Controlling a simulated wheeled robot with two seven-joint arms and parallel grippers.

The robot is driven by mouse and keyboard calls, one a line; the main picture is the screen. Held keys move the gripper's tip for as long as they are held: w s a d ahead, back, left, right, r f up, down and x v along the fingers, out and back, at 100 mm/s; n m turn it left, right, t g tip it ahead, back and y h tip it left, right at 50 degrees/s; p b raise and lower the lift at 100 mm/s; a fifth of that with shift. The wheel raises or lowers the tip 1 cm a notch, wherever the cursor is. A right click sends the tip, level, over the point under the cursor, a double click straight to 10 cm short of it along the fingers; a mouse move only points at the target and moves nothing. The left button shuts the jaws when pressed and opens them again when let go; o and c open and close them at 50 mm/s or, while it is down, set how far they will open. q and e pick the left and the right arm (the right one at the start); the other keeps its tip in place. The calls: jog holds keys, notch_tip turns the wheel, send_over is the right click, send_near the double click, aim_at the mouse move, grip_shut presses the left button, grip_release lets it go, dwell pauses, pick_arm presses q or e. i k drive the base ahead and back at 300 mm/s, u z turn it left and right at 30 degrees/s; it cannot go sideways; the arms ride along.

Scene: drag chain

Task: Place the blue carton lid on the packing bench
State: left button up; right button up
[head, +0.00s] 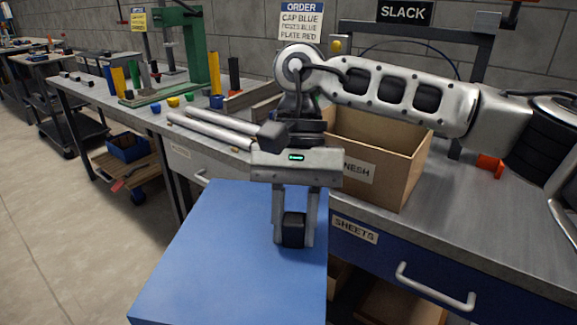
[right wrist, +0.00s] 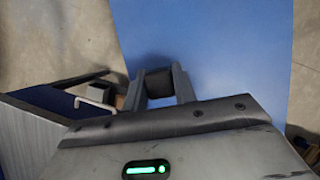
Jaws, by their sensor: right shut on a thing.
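The blue carton lid (head: 215,260) is a large flat blue panel with a small black knob (head: 293,230). My right gripper (head: 294,240) is shut on that knob from above. The lid hangs level in front of the grey bench (head: 455,205) and covers part of its front. In the right wrist view the lid (right wrist: 225,50) fills the middle, and the fingers of my right gripper (right wrist: 158,88) stand on both sides of the knob. My left gripper is not in view.
An open cardboard box (head: 405,170) stands on the bench behind my right gripper. Two silver bars (head: 210,130) lie to its left. A drawer handle (head: 435,288) juts from the blue front. Colored blocks and a green stand (head: 195,60) are farther left. Floor is clear at left.

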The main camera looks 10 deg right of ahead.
aim_at(553, 246)
jog(key=u, duration=1.65)
jog(key=k, duration=0.65)
jog(key=z, duration=2.1)
